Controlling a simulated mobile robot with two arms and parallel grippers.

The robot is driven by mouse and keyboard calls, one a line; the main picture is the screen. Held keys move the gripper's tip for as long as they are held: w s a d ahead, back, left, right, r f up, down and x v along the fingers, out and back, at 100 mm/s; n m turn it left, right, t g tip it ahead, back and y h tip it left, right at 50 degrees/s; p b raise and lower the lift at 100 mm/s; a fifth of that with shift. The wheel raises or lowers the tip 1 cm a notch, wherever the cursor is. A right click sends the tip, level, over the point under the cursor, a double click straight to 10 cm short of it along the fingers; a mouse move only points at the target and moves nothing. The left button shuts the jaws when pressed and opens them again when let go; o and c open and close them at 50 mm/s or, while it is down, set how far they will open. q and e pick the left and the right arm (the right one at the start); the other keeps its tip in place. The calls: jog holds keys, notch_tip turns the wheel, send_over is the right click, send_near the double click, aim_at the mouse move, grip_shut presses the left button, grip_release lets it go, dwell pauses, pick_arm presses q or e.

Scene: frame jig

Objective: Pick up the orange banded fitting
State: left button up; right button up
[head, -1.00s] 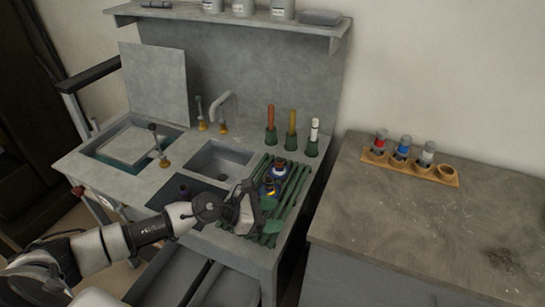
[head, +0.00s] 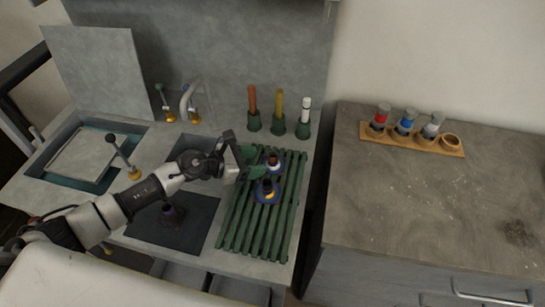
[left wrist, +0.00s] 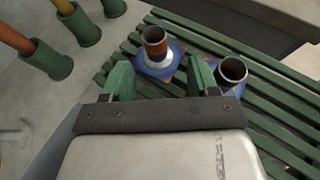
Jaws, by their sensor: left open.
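The orange banded fitting (left wrist: 155,45) has an orange-brown upper part, a white collar and a blue base. It stands upright on the green slatted rack (head: 240,222), at the rack's back part in the head view (head: 273,162). My left gripper (head: 252,162) is open and empty, just left of the fitting. In the left wrist view its green fingertips (left wrist: 162,75) are spread, with the fitting just beyond the gap between them, apart from both. A second fitting (head: 267,191), dark-topped with a yellow band and blue base, stands in front, near one finger. My right gripper is not in view.
Orange, yellow and white-topped tools stand in green holders (head: 278,128) behind the rack. A wooden holder (head: 450,149) with several bottles sits on the right counter.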

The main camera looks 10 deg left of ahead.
aim_at(270, 165)
pick_arm(q)
jog(key=shift+w+d+f, duration=0.25)
jog(key=shift+w+d, duration=0.05)
jog(key=shift+w, duration=0.25)
jog(key=p+x, duration=0.1)
jog(key=x, duration=0.3)
jog(key=shift+w+d, duration=0.15)
jog(key=shift+d, duration=0.05)
jog(key=shift+a, duration=0.1)
jog(key=c, duration=1.1)
jog(key=shift+r, duration=0.15)
